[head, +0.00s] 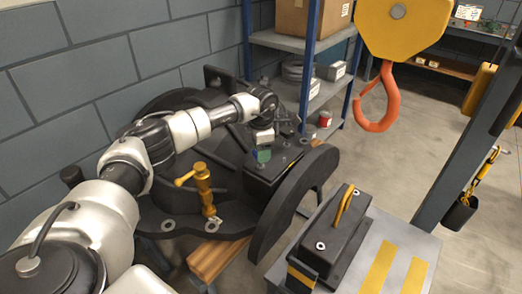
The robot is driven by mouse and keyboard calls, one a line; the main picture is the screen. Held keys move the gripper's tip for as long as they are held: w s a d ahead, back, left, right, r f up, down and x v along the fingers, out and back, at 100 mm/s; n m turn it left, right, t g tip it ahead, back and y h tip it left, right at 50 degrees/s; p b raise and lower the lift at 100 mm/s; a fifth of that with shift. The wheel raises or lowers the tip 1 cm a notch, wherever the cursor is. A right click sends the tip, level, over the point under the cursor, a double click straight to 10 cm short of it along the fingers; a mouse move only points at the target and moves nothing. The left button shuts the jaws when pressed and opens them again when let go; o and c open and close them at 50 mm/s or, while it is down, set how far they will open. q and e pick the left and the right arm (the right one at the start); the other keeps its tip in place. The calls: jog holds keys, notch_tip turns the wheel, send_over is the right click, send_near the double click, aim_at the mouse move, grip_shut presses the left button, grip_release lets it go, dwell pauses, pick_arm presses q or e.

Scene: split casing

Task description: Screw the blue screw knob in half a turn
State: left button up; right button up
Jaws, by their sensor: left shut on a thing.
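The left arm reaches in from the left over a dark split casing (225,220). My left gripper (263,148) points down at the casing's right part and is shut on the blue screw knob (262,156). The knob shows only as a small blue-green patch under the jaws, on top of the dark block. The jaws hide most of it, so its turn angle cannot be read. My right gripper is not in view.
A yellow clamp-like fitting (204,187) stands upright on the casing left of the gripper. A cart (398,235) holds a dark block with a yellow handle (343,205). An orange hook (376,105) hangs at upper right. Blue shelving (309,65) stands behind.

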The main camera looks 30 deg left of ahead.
pick_arm(q)
jog(key=shift+r, duration=0.1)
jog(key=o, duration=0.9)
notch_tip(320, 180, up, 11)
jog(key=shift+f+b, duration=0.1)
jog(key=shift+b, duration=0.4)
jog(key=shift+f, duration=0.1)
